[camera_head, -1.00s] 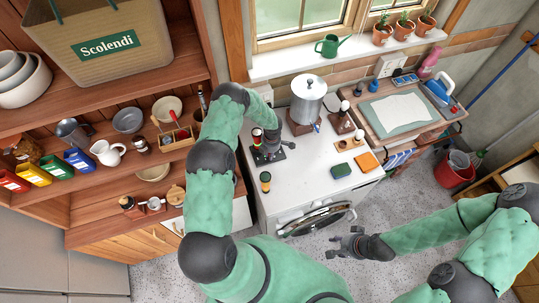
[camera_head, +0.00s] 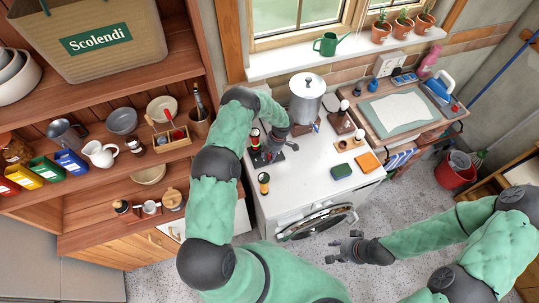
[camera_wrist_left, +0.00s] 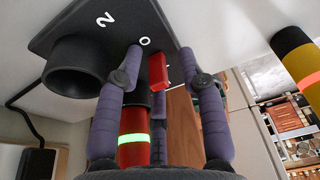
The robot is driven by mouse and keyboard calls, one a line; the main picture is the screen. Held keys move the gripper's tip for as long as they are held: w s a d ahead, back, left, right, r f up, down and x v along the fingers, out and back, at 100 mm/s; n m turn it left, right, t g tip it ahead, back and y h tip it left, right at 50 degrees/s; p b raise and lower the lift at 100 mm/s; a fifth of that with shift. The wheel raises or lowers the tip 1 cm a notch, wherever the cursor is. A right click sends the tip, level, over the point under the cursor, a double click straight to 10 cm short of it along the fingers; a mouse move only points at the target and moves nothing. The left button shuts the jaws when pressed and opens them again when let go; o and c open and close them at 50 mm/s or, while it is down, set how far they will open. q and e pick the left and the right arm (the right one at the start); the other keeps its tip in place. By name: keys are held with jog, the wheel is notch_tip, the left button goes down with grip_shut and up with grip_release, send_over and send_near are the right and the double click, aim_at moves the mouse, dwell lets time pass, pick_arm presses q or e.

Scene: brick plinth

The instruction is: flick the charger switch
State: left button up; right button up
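The charger is a dark plate (camera_wrist_left: 85,32) with an empty round socket (camera_wrist_left: 80,68) and the white marks "2" and "0"; in the head view it (camera_head: 262,159) lies on the white worktop. Its small red switch (camera_wrist_left: 158,71) stands up between my left fingertips. A red cylinder with a lit green band (camera_wrist_left: 134,152) is partly hidden behind my fingers. My left gripper (camera_wrist_left: 161,62) is open, its fingers apart on either side of the switch; I cannot tell whether they touch it. It also shows in the head view (camera_head: 283,149). My right gripper (camera_head: 345,248) is open and empty, away from the worktop.
A yellow and black cylinder (camera_head: 264,183) stands near the charger. A metal pot (camera_head: 306,97) stands behind it. A green sponge (camera_head: 341,171) and an orange cloth (camera_head: 368,162) lie to the right. The worktop's front middle is clear. A wooden shelf (camera_head: 85,205) borders the left.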

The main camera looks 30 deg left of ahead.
pick_arm(q)
jog(key=shift+w+d+r, duration=0.1)
jog(key=shift+w+r, duration=0.15)
jog(key=shift+r, duration=0.35)
jog(key=v, duration=1)
jog(key=shift+r, duration=0.35)
